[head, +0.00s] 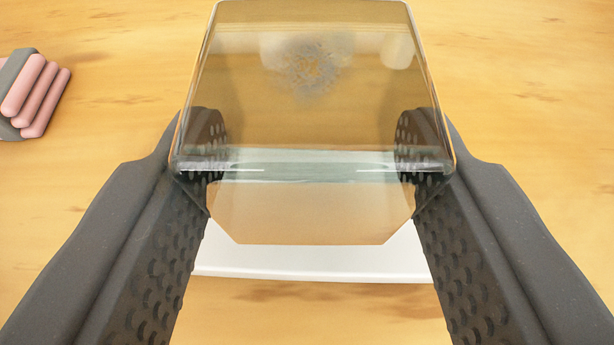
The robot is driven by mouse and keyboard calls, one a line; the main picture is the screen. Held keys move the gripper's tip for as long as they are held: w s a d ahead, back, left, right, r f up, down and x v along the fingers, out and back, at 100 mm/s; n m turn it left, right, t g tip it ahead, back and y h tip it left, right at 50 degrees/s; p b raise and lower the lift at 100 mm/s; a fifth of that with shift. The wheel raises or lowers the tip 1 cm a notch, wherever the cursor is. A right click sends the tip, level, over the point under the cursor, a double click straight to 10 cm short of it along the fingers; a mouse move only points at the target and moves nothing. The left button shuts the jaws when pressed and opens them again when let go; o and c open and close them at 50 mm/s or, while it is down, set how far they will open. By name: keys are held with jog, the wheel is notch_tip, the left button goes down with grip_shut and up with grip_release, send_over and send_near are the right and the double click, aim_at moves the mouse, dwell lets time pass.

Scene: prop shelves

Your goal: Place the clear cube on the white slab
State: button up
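A clear cube (312,110) fills the top middle of the head view, and the wooden surface shows through it. My gripper (312,150) has one dark, dimpled finger against each side of the cube and is shut on it. The white slab (310,264) lies on the wooden surface below and behind the cube in the picture. Only its near edge shows plainly; the rest is covered by the cube and the fingers. I cannot tell whether the cube touches the slab.
A pink and grey ribbed object (36,95) lies at the far left, cut off by the picture's edge. The wooden surface (540,100) is clear on the right and along the front.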

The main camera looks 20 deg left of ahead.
aim_at(309, 238)
jog(key=shift+f, duration=1.45)
jog(key=shift+f, duration=0.1)
jog(key=o, duration=1.2)
jog(key=v, duration=1.2)
jog(key=shift+r, duration=0.2)
